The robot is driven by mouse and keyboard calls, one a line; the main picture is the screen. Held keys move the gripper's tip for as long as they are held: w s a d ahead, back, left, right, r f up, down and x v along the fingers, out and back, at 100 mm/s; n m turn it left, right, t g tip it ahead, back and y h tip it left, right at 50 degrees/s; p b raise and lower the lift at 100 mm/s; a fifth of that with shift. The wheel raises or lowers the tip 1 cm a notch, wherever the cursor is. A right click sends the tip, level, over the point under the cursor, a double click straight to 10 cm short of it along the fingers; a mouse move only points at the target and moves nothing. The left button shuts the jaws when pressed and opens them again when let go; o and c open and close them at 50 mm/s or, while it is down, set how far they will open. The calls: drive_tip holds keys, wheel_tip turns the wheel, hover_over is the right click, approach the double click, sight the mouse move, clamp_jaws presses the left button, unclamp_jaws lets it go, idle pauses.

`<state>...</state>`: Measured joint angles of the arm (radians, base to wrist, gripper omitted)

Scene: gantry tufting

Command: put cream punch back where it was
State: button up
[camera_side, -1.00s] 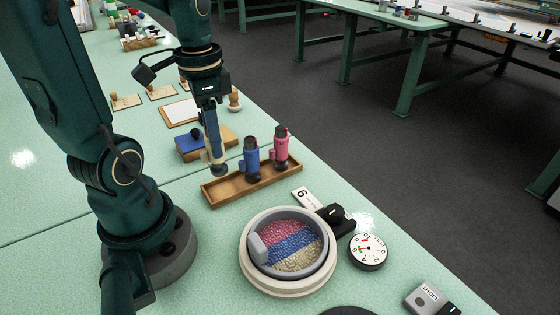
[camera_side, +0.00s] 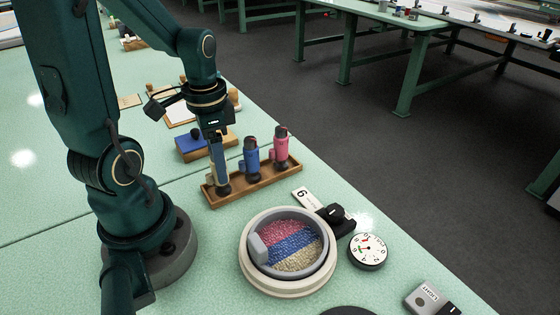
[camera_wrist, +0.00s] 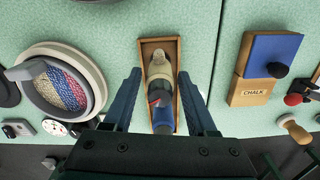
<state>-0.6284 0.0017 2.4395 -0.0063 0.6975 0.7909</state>
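The cream punch (camera_side: 223,176) stands in the left end of the wooden tray (camera_side: 208,195), in line with the blue punch (camera_side: 251,157) and the pink punch (camera_side: 281,148). It looks upright, its dark foot down in the tray. My gripper (camera_side: 220,163) is low over it, pointing down. In the wrist view the cream punch (camera_wrist: 161,62) lies between my fingers (camera_wrist: 160,76), with a narrow gap showing on each side, so my gripper looks open around it.
A round hoop (camera_side: 248,273) with pink, blue and cream tufting is in front of the tray. A blue-topped chalk box (camera_side: 190,151) stands close behind the tray.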

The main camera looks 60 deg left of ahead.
idle(0.3)
wheel_tip(320, 180, up, 12)
drive_tip(key=shift+r, duration=0.1)
drive_tip(key=shift+d, duration=0.15)
drive_tip(key=d+f+n+t, duration=0.1)
drive_tip(key=d+t, duration=0.4)
drive_tip(key=d, duration=0.5)
drive_tip(key=shift+d+f+n+t, duration=0.15)
drive_tip(key=shift+f+n+t, duration=0.15)
drive_tip(key=shift+f+n, duration=0.15)
idle(0.7)
